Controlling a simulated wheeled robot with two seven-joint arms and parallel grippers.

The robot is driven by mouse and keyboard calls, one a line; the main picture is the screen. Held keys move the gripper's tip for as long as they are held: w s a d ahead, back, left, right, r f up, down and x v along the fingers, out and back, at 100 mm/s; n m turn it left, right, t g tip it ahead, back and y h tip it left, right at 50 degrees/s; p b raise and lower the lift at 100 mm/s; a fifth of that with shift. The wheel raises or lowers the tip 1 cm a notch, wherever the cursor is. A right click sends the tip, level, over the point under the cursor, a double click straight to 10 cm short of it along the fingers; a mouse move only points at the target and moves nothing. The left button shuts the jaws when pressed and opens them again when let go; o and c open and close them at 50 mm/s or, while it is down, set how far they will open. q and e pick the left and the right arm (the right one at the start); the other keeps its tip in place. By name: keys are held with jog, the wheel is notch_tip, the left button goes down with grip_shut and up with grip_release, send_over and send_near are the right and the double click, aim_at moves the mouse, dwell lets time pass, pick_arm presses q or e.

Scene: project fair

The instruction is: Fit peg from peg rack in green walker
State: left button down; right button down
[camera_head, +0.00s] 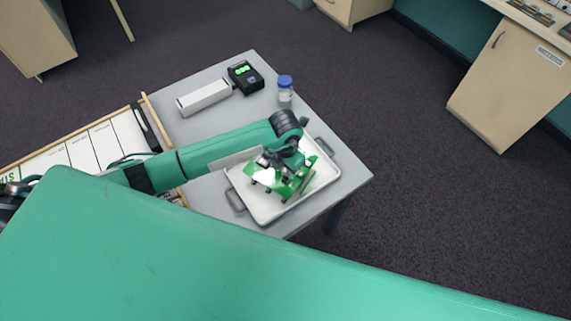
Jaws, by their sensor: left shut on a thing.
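The green walker (300,183) is in the white tray (325,177) on the grey table. It is a small green body with dark legs, partly covered by my gripper. My left arm reaches in from the left, and my left gripper (268,163) is low over the walker's upper left side. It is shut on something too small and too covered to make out. I cannot tell whether that thing touches the walker. I cannot make out a peg or a peg rack. My right gripper is not in view.
A black device with a green display (245,77) and a pale bar (205,96) stand at the table's back. A blue-capped jar (285,92) is near the tray. A wood-framed white board (95,147) lies left. The floor at right is clear.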

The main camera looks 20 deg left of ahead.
pick_arm(q)
notch_tip(320, 180, down, 2)
jog(key=shift+f+b, duration=0.15)
jog(key=shift+b, duration=0.6)
jog(key=shift+f+b, duration=0.15)
jog(key=shift+b, duration=0.15)
dwell(0.7)
jog(key=shift+f+b, duration=0.8)
jog(key=shift+b, duration=0.15)
dwell(1.1)
dwell(0.3)
jog(key=c, duration=1.2)
grip_release()
jog(key=shift+r, duration=0.15)
jog(key=shift+r+p, duration=2.3)
jog(key=shift+r, duration=1.35)
